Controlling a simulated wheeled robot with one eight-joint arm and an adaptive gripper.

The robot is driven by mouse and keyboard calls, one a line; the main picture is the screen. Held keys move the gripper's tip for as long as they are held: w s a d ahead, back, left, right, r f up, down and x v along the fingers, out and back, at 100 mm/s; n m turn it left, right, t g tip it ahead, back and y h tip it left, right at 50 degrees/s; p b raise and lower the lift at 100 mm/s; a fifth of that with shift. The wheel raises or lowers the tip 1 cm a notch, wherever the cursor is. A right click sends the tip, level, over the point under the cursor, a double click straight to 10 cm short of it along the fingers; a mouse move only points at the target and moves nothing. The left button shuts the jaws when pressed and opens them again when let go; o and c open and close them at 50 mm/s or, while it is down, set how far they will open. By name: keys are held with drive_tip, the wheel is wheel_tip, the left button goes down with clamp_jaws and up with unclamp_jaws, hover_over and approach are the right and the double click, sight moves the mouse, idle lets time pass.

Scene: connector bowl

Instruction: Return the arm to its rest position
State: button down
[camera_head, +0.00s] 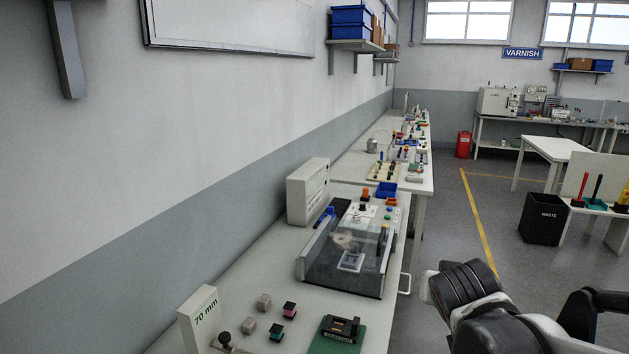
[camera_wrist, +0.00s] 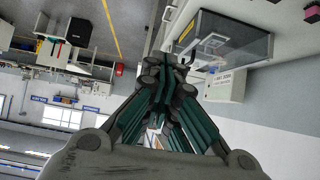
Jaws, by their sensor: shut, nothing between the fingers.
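My gripper (camera_wrist: 167,72) shows in the wrist view, its dark green and black fingers drawn together at the middle with nothing between them. The wrist view is upside down. The gripper tips appear in front of the bench edge, beside the machine with the clear cover (camera_wrist: 228,40); I cannot tell the gap between them. In the head view my arm (camera_head: 470,300) is at the lower right, beyond the bench's right edge and over the floor. My gripper's fingers cannot be made out in the head view.
The near bench (camera_head: 245,285) holds the covered machine (camera_head: 345,262), a 70 mm gauge block (camera_head: 200,318), small coloured blocks and a black fixture on a green board (camera_head: 338,335). A waste bin (camera_head: 543,218) stands at right. The floor aisle (camera_head: 450,225) between is clear.

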drive_tip(key=s+a+f+n+g+y, duration=0.1)
drive_tip(key=s+a, duration=0.1)
drive_tip(key=s, duration=0.6)
drive_tip(key=s+a+f+n+g+y, duration=0.1)
drive_tip(key=s+a+n+y, duration=0.1)
drive_tip(key=s, duration=0.7)
drive_tip(key=shift+s+a+f+n+g, duration=0.15)
drive_tip(key=shift+a+f+n+g, duration=0.15)
drive_tip(key=shift+f, duration=0.1)
